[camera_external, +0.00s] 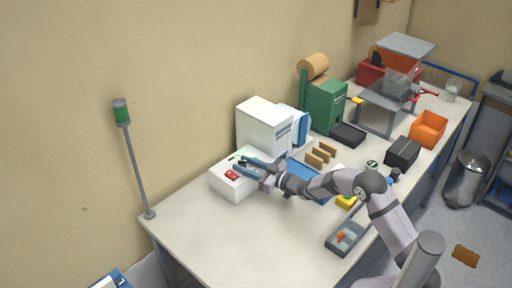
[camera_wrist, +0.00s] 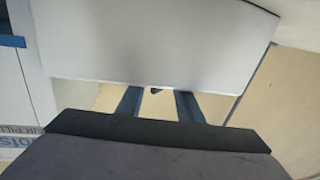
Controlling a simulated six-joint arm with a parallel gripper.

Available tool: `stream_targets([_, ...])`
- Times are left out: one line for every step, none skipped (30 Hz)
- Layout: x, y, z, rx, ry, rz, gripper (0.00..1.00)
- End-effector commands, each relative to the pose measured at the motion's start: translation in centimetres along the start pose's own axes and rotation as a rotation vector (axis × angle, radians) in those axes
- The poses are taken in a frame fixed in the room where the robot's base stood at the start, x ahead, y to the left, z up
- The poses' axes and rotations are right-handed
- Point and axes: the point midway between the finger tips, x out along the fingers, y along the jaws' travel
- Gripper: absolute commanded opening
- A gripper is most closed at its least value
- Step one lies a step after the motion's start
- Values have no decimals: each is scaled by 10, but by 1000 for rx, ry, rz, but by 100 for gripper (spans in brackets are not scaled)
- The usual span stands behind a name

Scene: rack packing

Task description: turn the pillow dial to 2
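A low white machine (camera_external: 222,186) with a red switch (camera_external: 231,175) and a small green mark on its top stands at the left part of the bench. My gripper (camera_external: 246,165) reaches over its top from the right, with its two blue fingers apart. In the wrist view the fingers (camera_wrist: 157,93) are also apart. A small dark thing (camera_wrist: 156,91) shows between the fingertips, partly cut off by the pale panel edge; I cannot tell whether it is the pillow dial. The dial and its setting cannot be read in either view.
A taller white machine (camera_external: 262,127) with a blue side stands just behind my gripper. A blue tray (camera_external: 302,169) lies right of it under my arm. A green machine (camera_external: 324,106) stands further back. A pole lamp (camera_external: 121,112) rises at the left bench corner. The front-left bench is clear.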

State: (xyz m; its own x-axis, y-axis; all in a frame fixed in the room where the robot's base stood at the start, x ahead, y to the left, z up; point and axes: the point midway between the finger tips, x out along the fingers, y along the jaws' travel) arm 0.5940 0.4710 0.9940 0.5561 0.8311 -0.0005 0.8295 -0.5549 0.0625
Motion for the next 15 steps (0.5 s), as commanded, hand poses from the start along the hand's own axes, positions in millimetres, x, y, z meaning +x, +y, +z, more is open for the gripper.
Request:
stream_targets([3,0,-1,0,1,-1,33])
stream_targets([5,0,-1,0,1,0,33])
stream_targets([7,0,0,1,1,0,33])
stream_targets([8,0,0,1,0,0,33])
stream_targets([8,0,0,1,0,0,33])
stream_targets([9,0,0,1,0,0,33])
stream_targets([10,0,0,1,0,0,33])
stream_targets([10,0,0,1,0,0,33])
stream_targets([10,0,0,1,0,0,33])
stream_targets([10,0,0,1,0,0,33])
stream_targets([10,0,0,1,0,0,33])
stream_targets([10,0,0,1,0,0,33])
stream_targets([10,0,0,1,0,0,33])
stream_targets([10,0,0,1,0,0,33])
stream_targets([10,0,0,1,0,0,33])
